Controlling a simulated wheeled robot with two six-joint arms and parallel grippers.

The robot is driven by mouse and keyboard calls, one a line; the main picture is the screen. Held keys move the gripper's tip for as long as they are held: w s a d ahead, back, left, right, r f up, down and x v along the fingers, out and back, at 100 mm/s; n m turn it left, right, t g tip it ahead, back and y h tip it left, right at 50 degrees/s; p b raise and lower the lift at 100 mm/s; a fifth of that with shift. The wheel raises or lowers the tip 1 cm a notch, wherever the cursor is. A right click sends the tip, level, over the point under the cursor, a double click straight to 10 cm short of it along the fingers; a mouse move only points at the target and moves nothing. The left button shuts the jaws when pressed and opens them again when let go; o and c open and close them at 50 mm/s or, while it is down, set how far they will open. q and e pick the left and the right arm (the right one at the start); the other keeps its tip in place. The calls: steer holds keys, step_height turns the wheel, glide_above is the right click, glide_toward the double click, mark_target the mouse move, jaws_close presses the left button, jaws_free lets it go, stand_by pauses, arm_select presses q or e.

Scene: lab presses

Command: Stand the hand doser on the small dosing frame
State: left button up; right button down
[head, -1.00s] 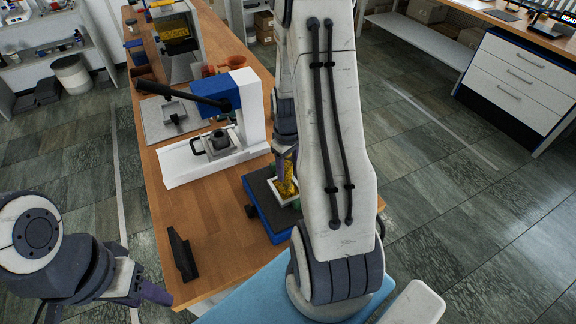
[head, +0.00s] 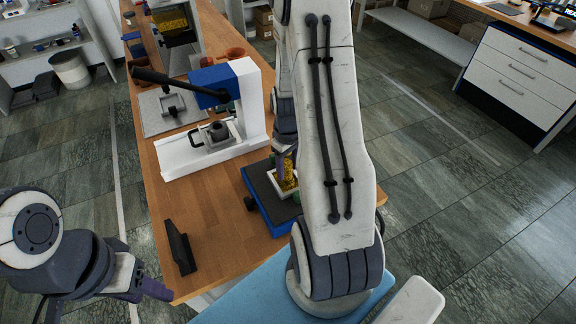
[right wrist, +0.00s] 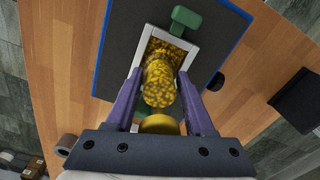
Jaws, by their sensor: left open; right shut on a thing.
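The hand doser (right wrist: 158,88) is a clear body full of yellow grains with a yellow end (right wrist: 160,124). My right gripper (right wrist: 160,82) is shut on it, one purple finger on each side. In the head view the doser (head: 288,165) is partly hidden by my right arm. The small dosing frame (right wrist: 187,50) is a pale rectangular frame with a green handle (right wrist: 186,19), and yellow grains show inside it. The doser is over the frame; I cannot tell whether they touch. My left gripper (head: 152,289) is open and empty at the lower left.
The frame lies on a dark pad with a blue edge (head: 258,178) on the wooden bench (head: 215,215). A blue and white lever press (head: 248,105) stands behind it. A black upright piece (head: 180,248) stands at the bench's left edge. Bare wood lies between them.

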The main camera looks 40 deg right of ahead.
steer(key=shift+f+b, duration=0.3)
steer(key=shift+f, duration=0.1)
stand_by(0.6)
steer(key=shift+c, duration=0.9)
jaws_free()
step_height(320, 180, up, 10)
steer(key=shift+r+b, duration=0.25)
steer(key=shift+b, duration=0.45)
steer(key=s+a+r+n, duration=0.1)
steer(key=a+r+n, duration=0.1)
steer(key=a, duration=0.8)
steer(key=s+a+r+n, duration=0.1)
steer(key=s+a+r, duration=0.1)
steer(key=a, duration=0.9)
steer(key=s+a+n+y+b, duration=0.1)
steer(key=s+a+n, duration=0.2)
steer(key=s+a, duration=0.7)
steer(key=s+r, duration=0.1)
steer(key=s, duration=0.1)
steer(key=shift+s, duration=0.35)
